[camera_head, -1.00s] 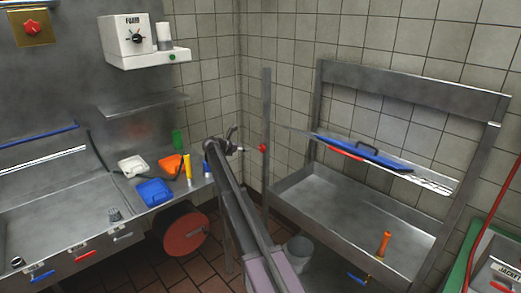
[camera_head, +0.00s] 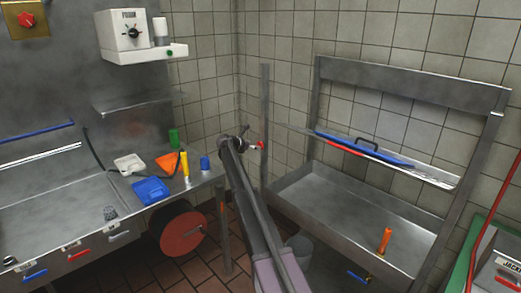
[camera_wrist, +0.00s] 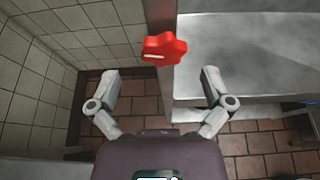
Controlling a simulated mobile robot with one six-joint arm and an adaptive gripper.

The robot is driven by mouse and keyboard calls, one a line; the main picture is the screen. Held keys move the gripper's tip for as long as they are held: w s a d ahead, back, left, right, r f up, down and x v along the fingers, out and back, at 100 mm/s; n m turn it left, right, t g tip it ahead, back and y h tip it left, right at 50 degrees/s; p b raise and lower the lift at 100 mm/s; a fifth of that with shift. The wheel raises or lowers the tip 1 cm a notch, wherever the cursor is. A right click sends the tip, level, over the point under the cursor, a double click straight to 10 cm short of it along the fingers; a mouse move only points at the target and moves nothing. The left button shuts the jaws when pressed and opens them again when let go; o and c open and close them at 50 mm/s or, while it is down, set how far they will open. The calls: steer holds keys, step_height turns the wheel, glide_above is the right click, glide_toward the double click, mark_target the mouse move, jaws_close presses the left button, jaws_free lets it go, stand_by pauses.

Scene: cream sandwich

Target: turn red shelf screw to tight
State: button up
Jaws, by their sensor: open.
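The red shelf screw (camera_head: 260,145) is a red knob on an upright metal post (camera_head: 265,105) left of the rack. In the wrist view the screw (camera_wrist: 163,48) shows as a lobed red knob with a pale mark, in front of the post. My gripper (camera_wrist: 161,80) is open and empty, one finger left and one right of the screw's line. The screw lies just beyond the fingertips and appears apart from them. In the head view my gripper (camera_head: 243,142) is small and just left of the screw.
A tilted shelf (camera_head: 438,177) with a blue item (camera_head: 365,148) spans the rack above a metal basin (camera_head: 340,215). A counter (camera_head: 205,182) with several items stands left. A grey bucket (camera_head: 300,247) stands on the floor. Tiled walls are behind.

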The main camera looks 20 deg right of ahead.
mark_target(259, 145)
steer(key=shift+b+x, duration=0.6)
steer(key=shift+x, duration=1.45)
steer(key=c, duration=1.1)
